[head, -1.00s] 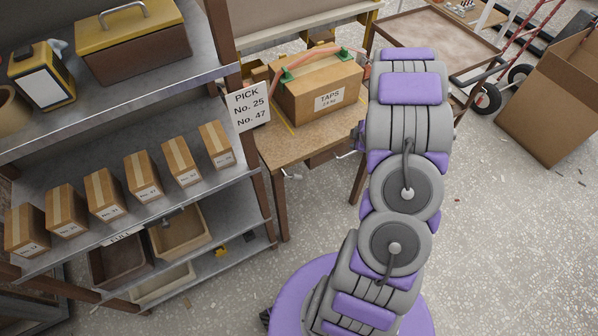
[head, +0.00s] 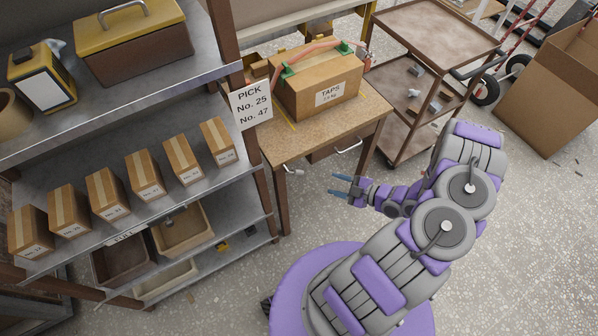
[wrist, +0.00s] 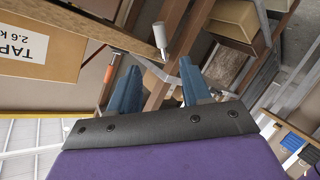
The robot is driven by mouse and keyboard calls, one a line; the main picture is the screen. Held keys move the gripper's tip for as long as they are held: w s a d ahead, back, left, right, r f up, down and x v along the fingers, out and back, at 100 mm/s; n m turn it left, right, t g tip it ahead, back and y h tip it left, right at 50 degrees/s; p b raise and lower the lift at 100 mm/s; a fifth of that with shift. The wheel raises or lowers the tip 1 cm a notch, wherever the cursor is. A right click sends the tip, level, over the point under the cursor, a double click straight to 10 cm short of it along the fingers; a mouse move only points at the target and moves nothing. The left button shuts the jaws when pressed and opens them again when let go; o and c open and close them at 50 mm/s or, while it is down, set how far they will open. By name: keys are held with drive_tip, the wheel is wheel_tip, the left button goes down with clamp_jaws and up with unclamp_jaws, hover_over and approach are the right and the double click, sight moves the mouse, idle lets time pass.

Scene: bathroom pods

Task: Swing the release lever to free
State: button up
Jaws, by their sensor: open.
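A small pale lever (head: 292,169) sticks out at the front left of the wooden workbench (head: 318,128), beside its leg. What looks like the same lever shows in the wrist view as a white cylindrical grip (wrist: 160,36), just beyond and between my fingertips. My gripper (head: 340,185) is open and empty, its blue fingers pointing left, in front of the bench and to the right of the lever. In the wrist view my gripper (wrist: 158,68) has its fingers apart, with nothing between them. I cannot tell the lever's pivot or how far it is turned.
A TAPS carton (head: 318,85) with a pink hose sits on the bench. A drawer handle (head: 349,146) is on the bench front. Shelving (head: 130,222) with small cartons and bins stands left; a brown trolley (head: 425,85) stands right. Floor before the bench is open.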

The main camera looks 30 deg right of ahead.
sight(301, 174)
drive_tip(key=b+x, duration=0.1)
drive_tip(key=x, duration=1.4)
drive_tip(key=shift+s+a, duration=0.1)
drive_tip(key=shift+a, duration=0.05)
drive_tip(key=shift+w+a+f+b, duration=0.15)
drive_tip(key=shift+w+f+b, duration=0.15)
drive_tip(key=shift+w, duration=0.25)
clamp_jaws()
